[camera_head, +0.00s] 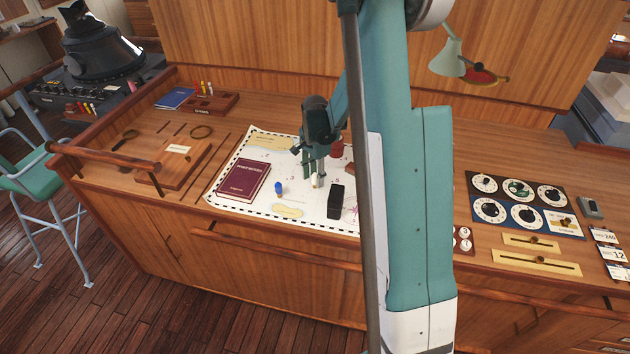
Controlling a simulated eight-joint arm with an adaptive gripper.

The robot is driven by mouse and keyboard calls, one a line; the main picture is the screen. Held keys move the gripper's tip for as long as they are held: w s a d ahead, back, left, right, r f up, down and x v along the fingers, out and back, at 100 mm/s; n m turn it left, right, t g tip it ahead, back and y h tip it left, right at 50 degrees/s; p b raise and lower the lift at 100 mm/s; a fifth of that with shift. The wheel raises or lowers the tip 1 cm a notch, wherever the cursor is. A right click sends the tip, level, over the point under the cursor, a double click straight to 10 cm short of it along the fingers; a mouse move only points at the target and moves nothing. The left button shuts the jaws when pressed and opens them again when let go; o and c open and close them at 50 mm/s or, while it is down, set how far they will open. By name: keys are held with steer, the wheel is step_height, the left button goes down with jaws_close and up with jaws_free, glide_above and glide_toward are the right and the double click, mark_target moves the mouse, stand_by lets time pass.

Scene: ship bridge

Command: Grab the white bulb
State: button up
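My gripper (313,172) points down over the chart on the wooden counter, in the middle of the view. A small white object (316,182), which looks like the white bulb, shows at its fingertips. The object is tiny in this view. I cannot tell whether the fingers are shut on it or only around or beside it. My arm hides the right part of the chart.
The chart (228,197) also bears a dark red book (243,180), a blue cylinder (279,189), a black block (336,202) and a red round object (336,148). Dial panels (521,203) lie to the right. A wooden rail (270,249) runs along the counter's front.

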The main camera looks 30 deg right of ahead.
steer(key=shift+c, duration=0.7)
steer(key=c, duration=0.7)
steer(key=shift+o, duration=0.2)
steer(key=shift+r+b, duration=0.35)
steer(key=shift+r, duration=4.65)
